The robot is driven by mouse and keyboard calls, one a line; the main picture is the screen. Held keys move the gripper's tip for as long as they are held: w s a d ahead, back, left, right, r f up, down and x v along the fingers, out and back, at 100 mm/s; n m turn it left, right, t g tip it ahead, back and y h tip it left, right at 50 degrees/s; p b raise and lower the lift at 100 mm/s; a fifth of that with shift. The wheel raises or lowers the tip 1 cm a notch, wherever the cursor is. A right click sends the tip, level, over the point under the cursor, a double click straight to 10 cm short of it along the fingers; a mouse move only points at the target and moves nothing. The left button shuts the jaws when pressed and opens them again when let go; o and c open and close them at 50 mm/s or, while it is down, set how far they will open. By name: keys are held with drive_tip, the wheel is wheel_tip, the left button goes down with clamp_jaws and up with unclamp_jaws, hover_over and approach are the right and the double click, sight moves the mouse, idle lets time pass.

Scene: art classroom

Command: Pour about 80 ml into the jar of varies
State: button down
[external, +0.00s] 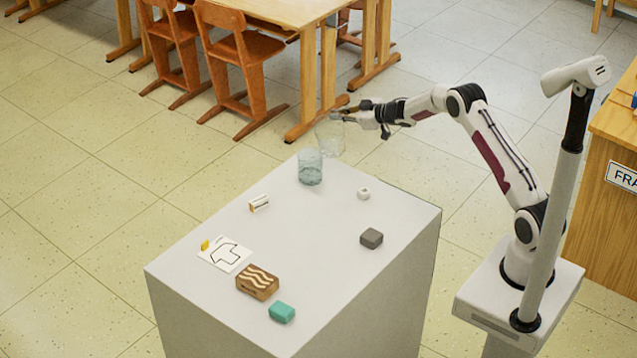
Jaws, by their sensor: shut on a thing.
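A clear glass jar (310,168) stands upright near the far corner of the white table, with what looks like bluish liquid inside. My gripper (345,112) is shut on a second clear vessel (329,138), held above the far corner, just behind and right of the standing jar. The held vessel looks slightly tilted. The two vessels overlap in this view, so I cannot tell if they touch. Whether liquid is in the held vessel or flowing from it is too faint to tell.
On the white table (300,240) lie a small white roll (364,194), a grey block (371,238), a white-and-orange item (259,203), a drawn card (225,254), a brown wavy-striped block (257,282) and a teal block (282,312). The table's middle is clear. Chairs (243,62) stand behind.

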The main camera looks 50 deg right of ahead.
drive_tip(key=shift+w+d+f+m+y+b, duration=0.15)
drive_tip(key=shift+d+f+m+y+b, duration=0.25)
drive_tip(key=shift+d+f+m+b, duration=0.35)
drive_tip(key=shift+w+d+f+m+y+b, duration=0.1)
drive_tip(key=shift+d+f+m+y+b, duration=0.4)
drive_tip(key=shift+d+f, duration=0.45)
drive_tip(key=shift+d, duration=0.2)
drive_tip(key=shift+r, duration=0.1)
